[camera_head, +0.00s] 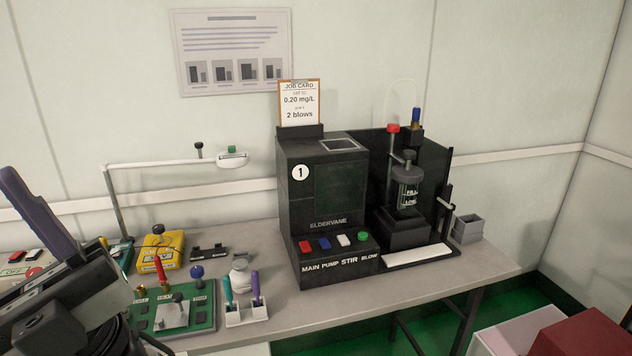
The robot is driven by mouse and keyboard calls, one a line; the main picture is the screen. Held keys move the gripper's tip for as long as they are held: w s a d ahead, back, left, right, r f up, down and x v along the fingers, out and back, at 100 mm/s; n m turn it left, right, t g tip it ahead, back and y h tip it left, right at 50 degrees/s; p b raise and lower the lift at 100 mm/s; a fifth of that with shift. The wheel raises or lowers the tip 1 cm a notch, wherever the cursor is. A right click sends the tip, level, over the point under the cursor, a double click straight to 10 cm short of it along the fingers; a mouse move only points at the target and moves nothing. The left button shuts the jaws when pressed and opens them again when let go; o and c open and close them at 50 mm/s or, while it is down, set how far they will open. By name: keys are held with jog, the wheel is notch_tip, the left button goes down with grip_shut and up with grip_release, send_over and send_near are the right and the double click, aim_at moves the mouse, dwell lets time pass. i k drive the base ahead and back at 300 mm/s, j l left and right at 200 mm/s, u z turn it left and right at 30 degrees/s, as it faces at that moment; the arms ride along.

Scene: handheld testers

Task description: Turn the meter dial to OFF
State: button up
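A yellow handheld meter (172,257) lies on the bench at the left, behind a green board. A dark round knob (158,229) stands up at its top edge and looks like the dial. Its pointer and any OFF mark are too small to read. One long purple-grey finger shows; the other finger and the gap are not clear.
The green board (203,318) with knobs is in front of the meter. A white holder (247,315) with teal and purple tools stands to its right. The black tester (322,205) fills the bench middle. A lamp arm (170,163) rises behind the meter. A red-buttoned box (20,268) is at far left.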

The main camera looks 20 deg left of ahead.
aim_at(158, 229)
jog(key=k+j+u, duration=0.1)
jog(key=u, duration=0.25)
jog(key=j+u, duration=0.15)
jog(key=u, duration=0.2)
jog(key=k+j+u, duration=0.1)
jog(key=u, duration=0.25)
